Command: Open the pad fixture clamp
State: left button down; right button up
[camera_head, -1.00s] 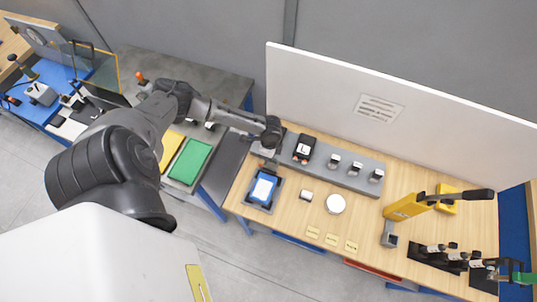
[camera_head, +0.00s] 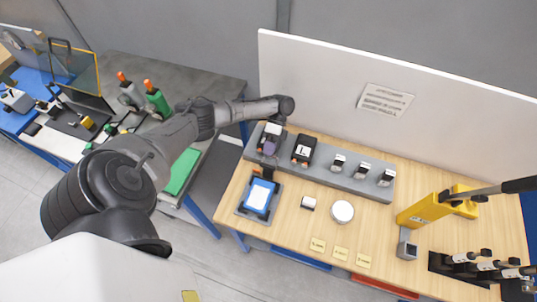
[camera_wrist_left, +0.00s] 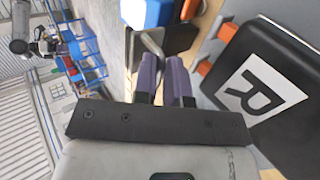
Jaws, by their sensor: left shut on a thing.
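The pad fixture (camera_head: 243,206) is a dark frame at the left end of the wooden table, with a blue pad (camera_head: 258,196) with a pale face on it. The pad shows in part at the top of the wrist view (camera_wrist_left: 146,12). My left gripper (camera_head: 268,160) is at the fixture's back edge, pointing down. Its purple fingers (camera_wrist_left: 164,82) are close together on the clamp handle; a bent metal bar of the clamp (camera_wrist_left: 152,44) shows just beyond the tips. The gripped part is mostly hidden by the fingers. My right gripper is not in view.
A grey rack (camera_head: 325,172) runs behind the fixture; a black box with a white label (camera_head: 303,149) on it stands close to my left gripper. A white round disc (camera_head: 342,211) and a yellow press (camera_head: 425,210) stand to the right. A white panel (camera_head: 330,85) bounds the back.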

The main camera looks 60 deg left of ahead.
pick_arm(q)
jog(key=shift+w+a+f+g+h+b, duration=0.15)
jog(key=shift+f+g+h+b, duration=0.25)
jog(key=shift+b, duration=0.25)
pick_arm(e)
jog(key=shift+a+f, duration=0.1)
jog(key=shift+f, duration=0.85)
pick_arm(q)
jog(key=c, duration=1.2)
grip_release()
jog(key=shift+r, duration=0.1)
notch_tip(320, 180, up, 4)
jog(key=shift+r+p, duration=0.25)
jog(key=shift+p, duration=0.35)
jog(key=w+d+r, duration=0.3)
jog(key=d+r, duration=0.3)
jog(key=d, duration=0.5)
jog(key=shift+w+r, duration=0.2)
jog(key=shift+w, duration=0.2)
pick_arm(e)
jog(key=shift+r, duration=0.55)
